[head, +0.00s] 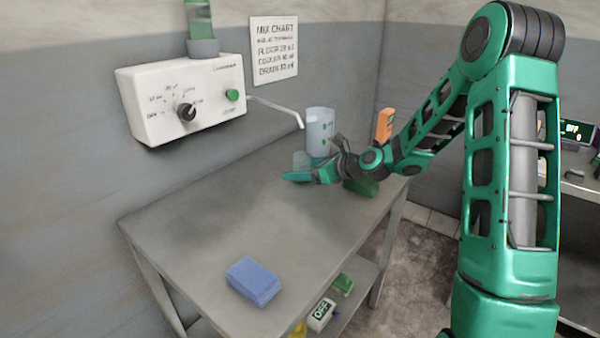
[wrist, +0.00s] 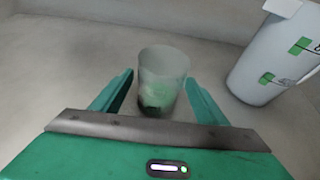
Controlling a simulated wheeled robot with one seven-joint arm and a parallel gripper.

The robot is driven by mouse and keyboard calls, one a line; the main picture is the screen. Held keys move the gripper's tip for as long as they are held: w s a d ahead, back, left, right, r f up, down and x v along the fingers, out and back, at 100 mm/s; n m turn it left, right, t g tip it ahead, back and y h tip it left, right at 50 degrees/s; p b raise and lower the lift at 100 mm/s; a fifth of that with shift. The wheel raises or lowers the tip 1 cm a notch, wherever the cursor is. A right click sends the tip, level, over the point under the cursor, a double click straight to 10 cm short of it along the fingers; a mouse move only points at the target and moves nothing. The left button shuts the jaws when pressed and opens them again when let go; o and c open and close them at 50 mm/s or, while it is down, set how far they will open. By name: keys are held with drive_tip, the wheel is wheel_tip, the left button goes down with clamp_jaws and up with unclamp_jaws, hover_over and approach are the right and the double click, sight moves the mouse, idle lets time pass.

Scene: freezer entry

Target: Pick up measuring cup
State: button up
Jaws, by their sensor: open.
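A small clear cup (wrist: 163,72), which looks like the measuring cup, stands upright between the two fingers of my gripper (wrist: 158,84) in the wrist view, with green showing in or through its lower part. The fingers are open, one on each side of it, and a gap shows on both sides. In the head view the small cup (head: 300,159) is faint behind my gripper (head: 300,174), near the back of the metal table. The cup's base is partly hidden in the head view.
A tall pale container with green marks (head: 319,132) stands close by on the table (head: 215,215); in the wrist view this container (wrist: 278,55) is right of the cup. A wall dispenser (head: 185,98) has a spout nearby. A blue block (head: 253,280) lies at the front.

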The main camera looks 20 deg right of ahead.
drive_tip(key=c, duration=1.2)
drive_tip(key=shift+r, duration=0.1)
drive_tip(key=shift+c, duration=0.2)
